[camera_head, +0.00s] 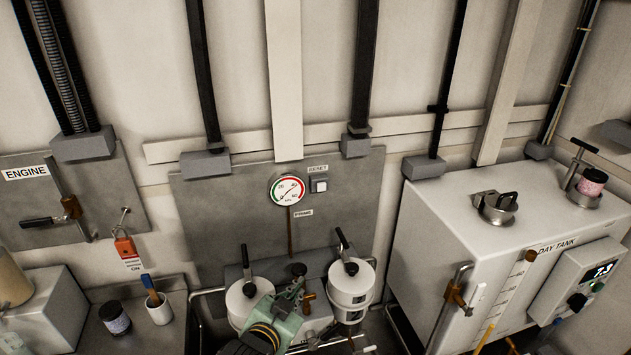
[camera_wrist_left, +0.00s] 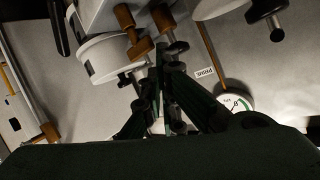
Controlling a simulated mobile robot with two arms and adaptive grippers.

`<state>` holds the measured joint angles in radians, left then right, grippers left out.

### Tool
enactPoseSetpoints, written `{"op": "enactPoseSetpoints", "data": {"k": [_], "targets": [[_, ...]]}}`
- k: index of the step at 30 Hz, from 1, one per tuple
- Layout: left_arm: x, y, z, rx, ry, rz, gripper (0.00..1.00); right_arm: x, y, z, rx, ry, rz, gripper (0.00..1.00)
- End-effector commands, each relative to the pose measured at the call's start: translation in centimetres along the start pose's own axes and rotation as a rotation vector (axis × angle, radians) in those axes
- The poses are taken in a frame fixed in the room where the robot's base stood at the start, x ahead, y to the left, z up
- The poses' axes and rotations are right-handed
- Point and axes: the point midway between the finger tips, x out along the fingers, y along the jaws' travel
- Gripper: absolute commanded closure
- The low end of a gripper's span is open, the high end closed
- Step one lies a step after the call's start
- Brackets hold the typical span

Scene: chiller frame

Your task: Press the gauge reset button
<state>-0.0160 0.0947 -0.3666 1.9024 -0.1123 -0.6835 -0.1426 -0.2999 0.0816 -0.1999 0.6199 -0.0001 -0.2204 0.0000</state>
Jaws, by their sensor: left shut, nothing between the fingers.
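The reset button (camera_head: 319,185) is a pale square in a small dark frame on the grey back panel, under a small label reading RESET. The round gauge (camera_head: 288,190) with a red, white and green dial is just left of it. My left gripper (camera_head: 299,284) is shut and empty, low in front of the panel between two white canisters, well below the button and apart from it. In the left wrist view the shut fingers (camera_wrist_left: 160,50) point up the picture; the gauge (camera_wrist_left: 236,103) is partly cut off by my gripper's body, and the button is not visible. My right gripper is not in view.
White canisters with black handles stand left (camera_head: 240,303) and right (camera_head: 350,297) of my gripper. Brown valve handles (camera_wrist_left: 137,36) are close to the fingertips. The white day tank (camera_head: 440,230) stands at the right. The panel face around the button is clear.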

Motion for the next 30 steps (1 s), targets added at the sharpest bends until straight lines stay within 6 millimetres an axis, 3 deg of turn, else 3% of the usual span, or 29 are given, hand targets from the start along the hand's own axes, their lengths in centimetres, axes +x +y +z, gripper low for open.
{"op": "enactPoseSetpoints", "data": {"k": [9, 15, 20, 30], "targets": [[3.5, -0.2, -13.1, 0.194, 0.364, -0.040, 1.00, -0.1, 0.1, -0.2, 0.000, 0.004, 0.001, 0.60], [3.8, 0.2, -18.6, 0.285, 0.523, -0.057, 1.00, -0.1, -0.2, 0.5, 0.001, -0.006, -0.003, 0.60], [3.8, 0.5, -20.2, 0.313, 0.571, -0.061, 1.00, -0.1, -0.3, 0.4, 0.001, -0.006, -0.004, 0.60], [3.8, 0.5, -20.3, 0.314, 0.575, -0.062, 1.00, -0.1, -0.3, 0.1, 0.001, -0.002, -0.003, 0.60]]}}
